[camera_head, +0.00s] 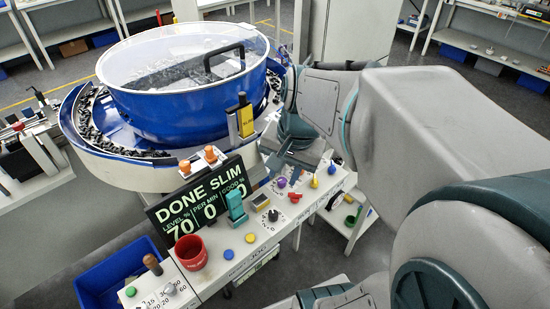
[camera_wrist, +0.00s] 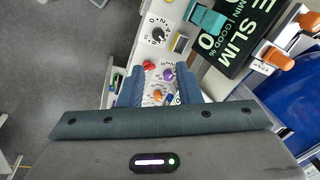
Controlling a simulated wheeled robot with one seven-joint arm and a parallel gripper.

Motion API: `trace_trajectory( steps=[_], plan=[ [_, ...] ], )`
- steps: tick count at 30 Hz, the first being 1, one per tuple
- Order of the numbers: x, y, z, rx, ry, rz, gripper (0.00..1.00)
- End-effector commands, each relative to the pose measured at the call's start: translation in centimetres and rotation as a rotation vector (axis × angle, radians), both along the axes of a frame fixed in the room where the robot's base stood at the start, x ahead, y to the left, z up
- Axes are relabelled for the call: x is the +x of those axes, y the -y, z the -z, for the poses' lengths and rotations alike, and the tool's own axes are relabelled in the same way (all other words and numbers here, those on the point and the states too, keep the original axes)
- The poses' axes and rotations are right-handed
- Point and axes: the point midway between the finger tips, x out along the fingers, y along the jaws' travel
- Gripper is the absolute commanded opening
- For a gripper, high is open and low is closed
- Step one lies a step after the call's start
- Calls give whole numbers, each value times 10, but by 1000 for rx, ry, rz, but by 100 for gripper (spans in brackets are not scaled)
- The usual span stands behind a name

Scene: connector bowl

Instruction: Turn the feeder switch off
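A control panel (camera_head: 262,236) carries several knobs and buttons below the feeder bowl. A black rotary knob (camera_head: 273,215) with markings around it sits on the panel; it also shows in the wrist view (camera_wrist: 158,33). I cannot read which control is labelled as the feeder switch. Red (camera_wrist: 149,65), purple (camera_wrist: 168,75), orange (camera_wrist: 157,96) and blue (camera_wrist: 169,98) knobs show near or between my fingers in the wrist view. My gripper (camera_wrist: 156,88) is open, its two fingers apart above these knobs, and holds nothing visible. In the head view my gripper (camera_head: 290,160) hangs over the panel's far end.
The blue feeder bowl (camera_head: 190,110) with a clear lid stands behind the panel. A display (camera_head: 200,200) reads DONE SLIM with 70, 0, 0. A teal-capped lever (camera_head: 236,206), orange-topped knobs (camera_head: 210,155) and a red cup (camera_head: 192,252) stand nearby. A blue bin (camera_head: 115,275) is at lower left.

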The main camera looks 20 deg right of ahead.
Motion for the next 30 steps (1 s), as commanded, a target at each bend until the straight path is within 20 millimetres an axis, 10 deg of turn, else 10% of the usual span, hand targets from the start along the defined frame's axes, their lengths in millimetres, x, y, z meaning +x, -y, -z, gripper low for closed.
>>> trace_trajectory(
  steps=[6, 13, 30],
  plan=[
    [39, 71, 40, 244, -155, 689, 31],
    [56, 120, 62, 404, -258, 1106, 31],
    [70, 103, 136, 440, -290, 1196, 31]
  ],
)
